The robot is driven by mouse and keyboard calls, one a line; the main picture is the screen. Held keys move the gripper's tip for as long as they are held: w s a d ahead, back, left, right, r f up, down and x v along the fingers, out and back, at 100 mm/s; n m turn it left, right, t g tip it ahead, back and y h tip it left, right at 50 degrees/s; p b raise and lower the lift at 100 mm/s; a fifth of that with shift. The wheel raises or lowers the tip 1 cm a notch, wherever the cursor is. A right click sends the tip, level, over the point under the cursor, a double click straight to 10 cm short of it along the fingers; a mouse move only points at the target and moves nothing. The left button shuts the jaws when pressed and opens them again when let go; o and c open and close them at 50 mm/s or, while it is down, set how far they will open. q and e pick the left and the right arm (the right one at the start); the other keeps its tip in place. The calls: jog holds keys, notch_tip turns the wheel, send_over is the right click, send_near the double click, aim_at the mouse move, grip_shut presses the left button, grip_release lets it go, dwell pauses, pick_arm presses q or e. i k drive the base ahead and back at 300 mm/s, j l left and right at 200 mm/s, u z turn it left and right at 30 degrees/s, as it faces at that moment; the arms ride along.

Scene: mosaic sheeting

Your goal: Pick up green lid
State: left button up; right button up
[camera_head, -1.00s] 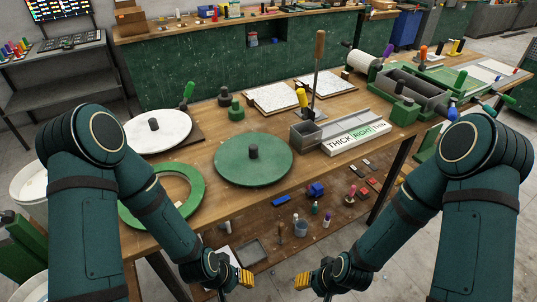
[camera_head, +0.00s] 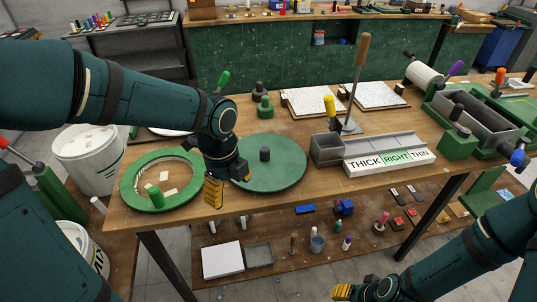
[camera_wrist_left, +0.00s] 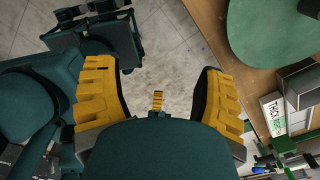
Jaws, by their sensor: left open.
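The green lid (camera_head: 287,174) is a flat green disc with a dark knob (camera_head: 265,154) at its middle. It lies flat on the wooden table and part of it also shows at the top right of the left wrist view (camera_wrist_left: 275,35). My left gripper (camera_head: 227,185) is open and empty, at the lid's left front side near the table's front edge. It hides the lid's left part in the head view. Its two yellow fingers are wide apart in the left wrist view. My right gripper (camera_head: 345,292) is low at the bottom edge, partly cut off.
A green ring (camera_head: 128,189) with pale pieces inside lies left of the lid. A metal tray with a THICK/RIGHT/THIN label (camera_head: 385,163) and a wooden-handled lever (camera_head: 362,65) stand to the right. Two speckled panels (camera_head: 313,101) and green weights (camera_head: 264,107) lie behind. A lower shelf holds small items.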

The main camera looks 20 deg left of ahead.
aim_at(276, 163)
jog(key=i, duration=0.85)
